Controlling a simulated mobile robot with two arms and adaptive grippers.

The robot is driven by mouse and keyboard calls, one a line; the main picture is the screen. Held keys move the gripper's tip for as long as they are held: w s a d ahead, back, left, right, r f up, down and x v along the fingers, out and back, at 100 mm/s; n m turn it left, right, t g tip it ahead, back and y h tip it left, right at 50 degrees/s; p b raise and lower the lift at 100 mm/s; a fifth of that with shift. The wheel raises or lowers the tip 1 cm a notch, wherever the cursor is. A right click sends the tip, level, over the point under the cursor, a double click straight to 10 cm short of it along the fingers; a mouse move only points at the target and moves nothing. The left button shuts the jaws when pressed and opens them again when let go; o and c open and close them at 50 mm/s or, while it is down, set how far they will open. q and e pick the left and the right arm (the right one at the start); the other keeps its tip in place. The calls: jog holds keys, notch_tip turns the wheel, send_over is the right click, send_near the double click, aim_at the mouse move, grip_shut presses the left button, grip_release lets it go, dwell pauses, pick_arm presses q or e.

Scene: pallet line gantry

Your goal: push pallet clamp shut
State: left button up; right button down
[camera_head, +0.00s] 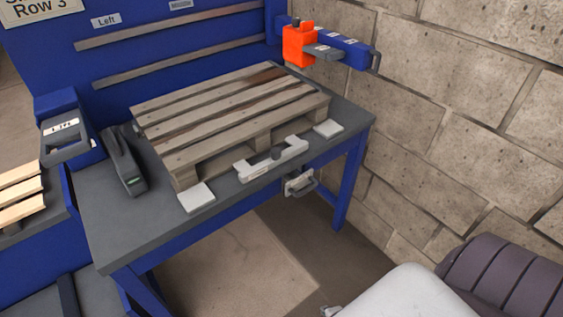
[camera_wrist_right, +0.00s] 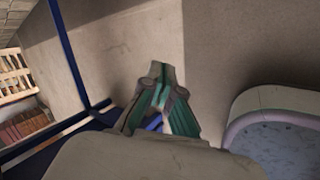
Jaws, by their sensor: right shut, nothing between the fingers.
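A wooden pallet (camera_head: 235,115) lies on the grey workbench (camera_head: 130,225). A grey handle (camera_head: 300,183) hangs under the bar at the bench front. My right gripper barely shows at the bottom of the head view (camera_head: 329,311), low in front of the bench. In the right wrist view (camera_wrist_right: 160,68) its fingers meet, empty and away from the clamp. My left gripper is out of view.
White pads (camera_head: 196,197) lie near the pallet's front corners. A dark grey device (camera_head: 123,160) stands left of the pallet. A blue arm with an orange block (camera_head: 299,44) juts out at the back right. A block wall (camera_head: 460,110) bounds the right side. Floor before the bench is clear.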

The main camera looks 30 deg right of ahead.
aim_at(277, 156)
jog(key=w+d+r+n+t+h, duration=0.1)
jog(key=w+d+r+n+t, duration=0.15)
jog(key=w+r+n, duration=0.4)
jog(key=w+d+r+n+t, duration=0.2)
jog(key=w+r+n+t, duration=0.1)
jog(key=w+r, duration=0.55)
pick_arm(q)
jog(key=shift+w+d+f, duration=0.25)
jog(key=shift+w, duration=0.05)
pick_arm(e)
jog(key=w+r+n+t, duration=0.2)
jog(key=r+n, duration=0.4)
jog(key=r, duration=0.5)
jog(key=w+a+r+n+t, duration=0.1)
jog(key=r+n, duration=0.4)
jog(key=r, duration=0.7)
jog(key=w+t, duration=0.1)
jog(key=t, duration=0.1)
jog(key=shift+a+n+t+y, duration=0.2)
jog(key=shift+n+t+y, duration=0.15)
jog(key=shift+y, duration=0.05)
jog(key=shift+w, duration=0.15)
